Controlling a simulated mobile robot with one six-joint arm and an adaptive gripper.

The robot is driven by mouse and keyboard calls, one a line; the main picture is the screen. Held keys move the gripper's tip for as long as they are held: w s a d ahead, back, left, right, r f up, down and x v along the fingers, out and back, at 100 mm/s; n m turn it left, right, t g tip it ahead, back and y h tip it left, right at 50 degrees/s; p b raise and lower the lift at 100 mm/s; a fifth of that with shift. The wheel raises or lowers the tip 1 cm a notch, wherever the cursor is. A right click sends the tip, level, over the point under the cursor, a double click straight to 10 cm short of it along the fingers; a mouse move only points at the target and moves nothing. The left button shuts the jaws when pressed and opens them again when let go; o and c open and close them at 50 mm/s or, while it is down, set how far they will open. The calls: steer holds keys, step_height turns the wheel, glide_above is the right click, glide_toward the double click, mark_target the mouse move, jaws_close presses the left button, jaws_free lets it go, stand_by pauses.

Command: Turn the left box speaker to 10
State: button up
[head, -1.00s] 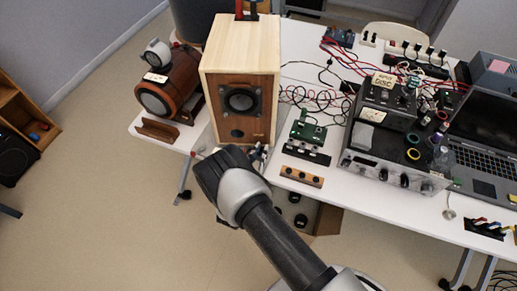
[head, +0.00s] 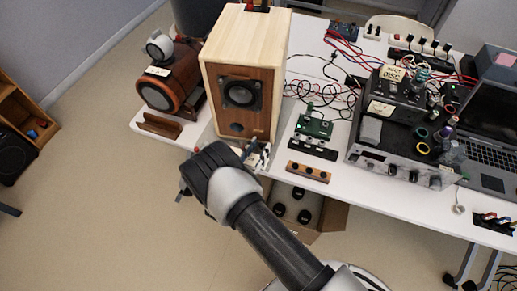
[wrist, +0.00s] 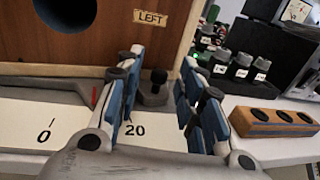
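The box speaker (head: 266,110), with pale wood sides and a dark front, stands at the left end of the white table. In the wrist view, its front (wrist: 100,57) carries a "LEFT" label (wrist: 152,18). My gripper (wrist: 160,102) is open at the speaker's lower front. A small black knob (wrist: 157,79) shows between and beyond the fingers; contact cannot be told. In the head view my wrist mostly hides the gripper.
A brown round speaker (head: 170,82) stands left of the box speaker. A wooden block with dark holes (head: 309,171) and a green circuit board (head: 313,125) lie to the right. An amplifier (head: 400,155) and cables fill the table beyond. An open box (head: 325,215) sits below the table edge.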

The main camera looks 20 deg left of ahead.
steer(key=shift+s, duration=0.1)
steer(key=s+a, duration=0.2)
steer(key=s, duration=0.9)
steer(key=shift+s, duration=0.35)
